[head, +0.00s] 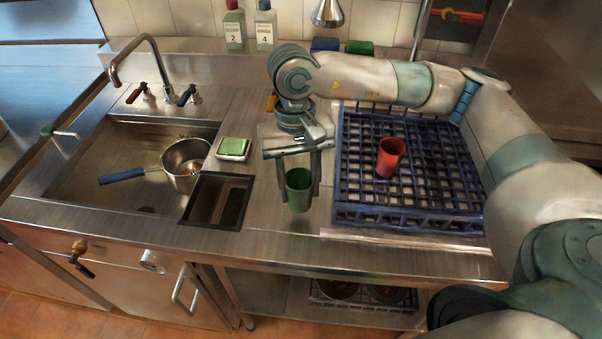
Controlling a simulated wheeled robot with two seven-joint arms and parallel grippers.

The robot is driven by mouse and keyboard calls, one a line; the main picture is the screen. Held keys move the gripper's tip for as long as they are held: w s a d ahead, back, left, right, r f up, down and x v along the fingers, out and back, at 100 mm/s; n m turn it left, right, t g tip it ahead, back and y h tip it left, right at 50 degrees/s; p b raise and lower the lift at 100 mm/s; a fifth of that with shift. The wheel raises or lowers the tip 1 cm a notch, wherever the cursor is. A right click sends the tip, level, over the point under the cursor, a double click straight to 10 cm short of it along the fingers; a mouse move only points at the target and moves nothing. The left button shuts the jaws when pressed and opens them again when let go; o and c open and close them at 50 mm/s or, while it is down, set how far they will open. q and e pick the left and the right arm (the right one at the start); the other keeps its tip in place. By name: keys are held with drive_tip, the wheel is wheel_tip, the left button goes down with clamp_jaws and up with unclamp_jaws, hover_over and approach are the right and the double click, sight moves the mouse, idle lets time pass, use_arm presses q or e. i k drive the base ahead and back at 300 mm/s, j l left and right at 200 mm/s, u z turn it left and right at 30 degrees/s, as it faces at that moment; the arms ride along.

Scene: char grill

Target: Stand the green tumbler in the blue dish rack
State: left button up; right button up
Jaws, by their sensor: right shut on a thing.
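The green tumbler (298,191) is upright between the fingers of my right gripper (298,187), which is shut on it. The tumbler is left of the blue dish rack and looks held above the steel counter; the exact height is hard to tell. The blue dish rack (408,218) lies on the counter at the right, with a grid of open compartments. A red tumbler (390,158) stands in the rack, leaning slightly. My right arm passes over the back of the rack and hides part of it. My left gripper is not in view.
A sink (80,172) with a blue-handled pot (186,163) is at the left. A green sponge on a dish (233,157) and a dark recessed bin (218,200) lie left of my gripper. Two bottles (234,28) (265,28) stand at the back. Counter in front of the rack is clear.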

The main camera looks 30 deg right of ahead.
sight(440, 176)
drive_tip(key=j, duration=1.55)
drive_tip(key=z, duration=1.3)
drive_tip(key=k, duration=0.05)
